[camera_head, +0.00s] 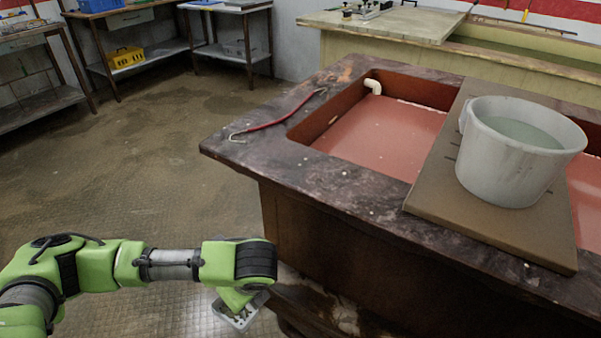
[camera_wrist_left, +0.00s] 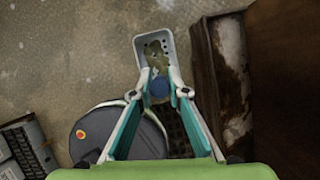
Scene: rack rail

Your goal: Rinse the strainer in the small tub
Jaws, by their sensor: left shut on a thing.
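The strainer (camera_wrist_left: 154,45) is a light grey perforated scoop with a blue handle, and some brownish-green matter lies in it. My left gripper (camera_wrist_left: 160,88) is shut on the blue handle. In the head view the strainer (camera_head: 240,312) hangs low, beside the bench and below its top, partly hidden by my wrist. The small tub (camera_head: 507,165) is a whitish round bucket with greenish water in it. It stands upright on a brown board at the right, well apart from the strainer. My right gripper is not in view.
The board (camera_head: 480,225) lies across a dark bench (camera_head: 345,185) with a red sunken basin (camera_head: 375,135). A red hooked rod (camera_head: 280,117) lies on the bench's left rim. The bench's side (camera_wrist_left: 240,80) is close right of the strainer. Open floor (camera_head: 140,170) lies left.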

